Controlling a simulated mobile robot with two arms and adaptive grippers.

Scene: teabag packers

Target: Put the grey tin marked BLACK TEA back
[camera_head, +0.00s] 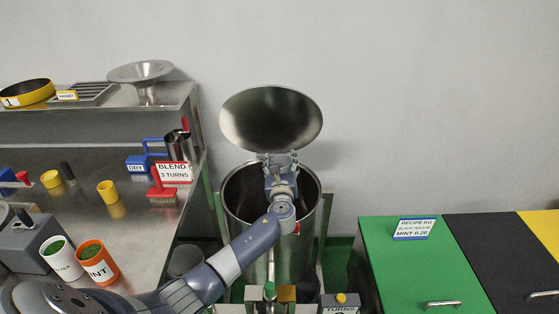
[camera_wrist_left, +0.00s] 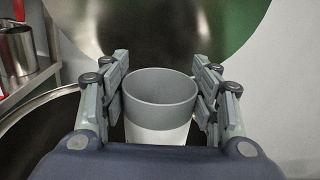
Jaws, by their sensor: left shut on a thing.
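My left gripper (camera_head: 279,162) is above the mouth of the steel drum (camera_head: 240,190), near the raised lid. In the left wrist view the left gripper (camera_wrist_left: 160,95) is shut on a grey tin (camera_wrist_left: 160,88), one finger on each side. The tin's grey inside shows no contents, and its lower outside looks white. Its marking cannot be read, and the tin is hidden behind the gripper in the head view. My right gripper is not in view.
The raised round lid (camera_head: 271,117) stands behind the gripper. A steel bench (camera_head: 140,235) at left holds a white tin (camera_head: 57,255), an orange MINT tin (camera_head: 98,262), yellow cups and a red brush (camera_head: 161,190). A green cabinet (camera_head: 400,270) is at right.

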